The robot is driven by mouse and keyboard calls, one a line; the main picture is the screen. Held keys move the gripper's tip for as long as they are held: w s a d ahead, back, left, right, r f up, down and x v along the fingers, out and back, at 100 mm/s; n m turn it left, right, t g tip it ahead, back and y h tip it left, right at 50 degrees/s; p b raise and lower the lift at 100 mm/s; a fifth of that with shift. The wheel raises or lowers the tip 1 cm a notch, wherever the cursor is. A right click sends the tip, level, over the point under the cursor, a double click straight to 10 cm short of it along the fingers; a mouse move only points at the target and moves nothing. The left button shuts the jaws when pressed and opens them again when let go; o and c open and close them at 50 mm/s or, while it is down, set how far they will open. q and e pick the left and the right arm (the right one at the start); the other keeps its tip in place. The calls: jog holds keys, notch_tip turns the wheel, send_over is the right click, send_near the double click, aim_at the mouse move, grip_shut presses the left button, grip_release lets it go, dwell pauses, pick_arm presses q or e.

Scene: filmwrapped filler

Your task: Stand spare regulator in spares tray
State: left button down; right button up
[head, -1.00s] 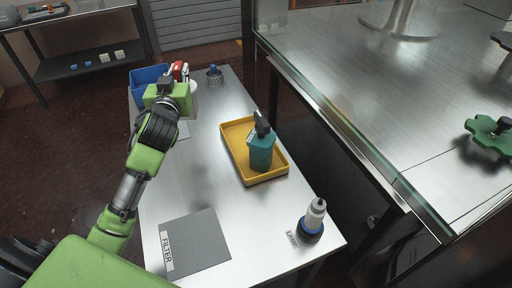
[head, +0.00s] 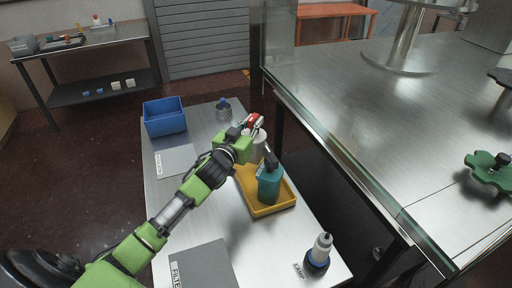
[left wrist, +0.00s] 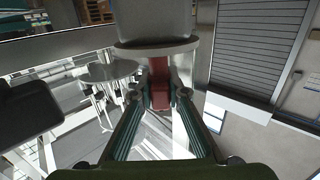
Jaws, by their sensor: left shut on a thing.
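My left gripper (head: 248,132) is shut on the spare regulator (head: 258,151), a pale grey-white cylinder with a red part. In the left wrist view the fingers (left wrist: 159,92) close on the red part, and the grey body (left wrist: 153,22) with its wide flange lies beyond them. In the head view the regulator is at the far end of the shallow yellow tray (head: 273,211). I cannot tell whether it touches the tray floor; the gripper and a bottle partly hide it. A teal bottle (head: 269,186) with a dark top stands in the tray. My right gripper is not in view.
A blue bin (head: 164,117) and a mesh cup (head: 223,110) stand at the table's far end. A white bottle in a blue-black base (head: 318,254) stands near the right front edge. A grey FILTER mat (head: 205,266) lies at front left. A glass-edged bench is on the right.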

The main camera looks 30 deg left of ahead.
pick_arm(q)
jog(key=shift+f, duration=2.65)
jog(key=shift+f, duration=0.15)
jog(key=c, duration=2)
grip_release()
jog(key=shift+f, duration=0.1)
jog(key=shift+s, duration=0.1)
jog(key=s, duration=0.4)
jog(key=s+b, duration=0.1)
jog(key=s, duration=0.3)
jog(key=s+r, duration=0.1)
jog(key=s, duration=0.3)
jog(key=shift+d+b, duration=0.3)
jog(key=shift+d, duration=0.05)
